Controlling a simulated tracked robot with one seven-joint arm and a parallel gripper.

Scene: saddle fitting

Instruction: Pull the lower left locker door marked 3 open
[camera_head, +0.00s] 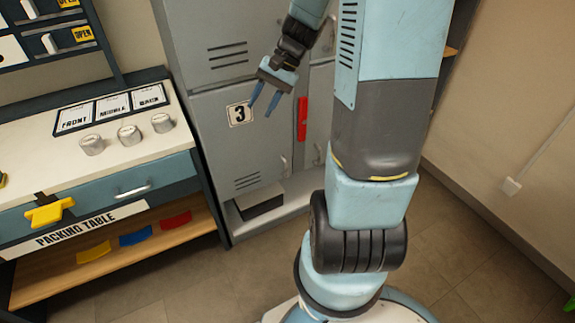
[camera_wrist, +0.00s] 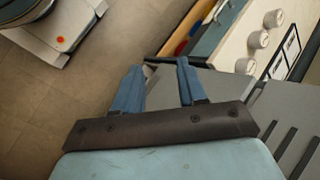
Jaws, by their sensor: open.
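The grey locker door marked 3 (camera_head: 222,145) is in the head view, left of my arm, and looks shut. My gripper (camera_head: 262,108) is open and empty in front of the door's upper part, just right of the label and above the handle. In the wrist view my gripper (camera_wrist: 160,68) shows two blue fingers apart. I cannot make out the handle there.
A red strip (camera_head: 302,118) is on the locker right of the door. The packing table (camera_head: 120,165) stands close on the left, with several metal knobs on top and a drawer handle (camera_head: 134,190). Open floor (camera_head: 190,285) lies in front of the locker.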

